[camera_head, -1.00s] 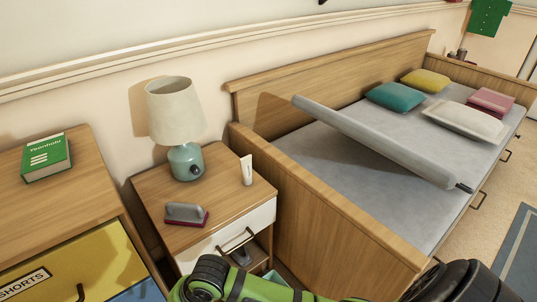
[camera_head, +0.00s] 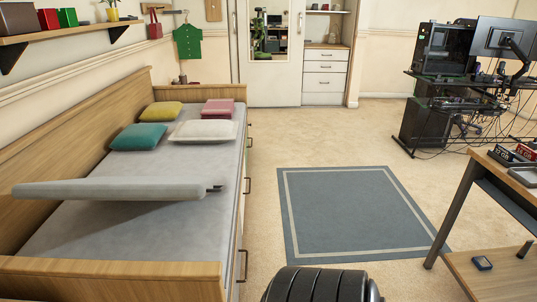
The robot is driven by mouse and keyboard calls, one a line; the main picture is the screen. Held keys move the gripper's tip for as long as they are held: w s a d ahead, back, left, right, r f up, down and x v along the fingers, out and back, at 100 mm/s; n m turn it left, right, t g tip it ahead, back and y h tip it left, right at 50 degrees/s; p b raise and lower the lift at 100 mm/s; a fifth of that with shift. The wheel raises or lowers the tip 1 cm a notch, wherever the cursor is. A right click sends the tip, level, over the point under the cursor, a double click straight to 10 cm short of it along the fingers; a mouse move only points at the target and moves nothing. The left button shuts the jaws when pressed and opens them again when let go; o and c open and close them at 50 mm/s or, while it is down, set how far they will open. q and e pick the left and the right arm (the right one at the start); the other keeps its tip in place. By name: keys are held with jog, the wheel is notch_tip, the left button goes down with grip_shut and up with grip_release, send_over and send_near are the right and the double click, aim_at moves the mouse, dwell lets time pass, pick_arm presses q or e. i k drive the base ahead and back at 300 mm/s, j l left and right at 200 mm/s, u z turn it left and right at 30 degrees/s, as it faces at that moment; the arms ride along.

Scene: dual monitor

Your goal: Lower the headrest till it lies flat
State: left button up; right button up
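The headrest (camera_head: 110,190) is a grey padded panel on the bed (camera_head: 130,269) at the left of the head view. It is raised at an angle above the grey mattress (camera_head: 100,231), not lying flat. A short dark bar (camera_head: 214,188) sticks out at its right end. Neither of my grippers can be made out in the head view. A black ribbed part of my own body shows at the bottom edge, well right of the headrest, and nothing of mine touches the headrest.
Yellow, teal, white and pink pillows lie at the bed's far end, the teal pillow (camera_head: 139,137) nearest. A blue-grey rug (camera_head: 355,215) lies on open floor right of the bed. A desk (camera_head: 490,275) stands at the right, a computer rack (camera_head: 425,110) behind it.

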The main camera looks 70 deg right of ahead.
aim_at(192, 187)
jog(key=k+l+z, duration=0.1)
jog(key=z, duration=1.75)
jog(key=k+l, duration=0.05)
jog(key=l, duration=0.05)
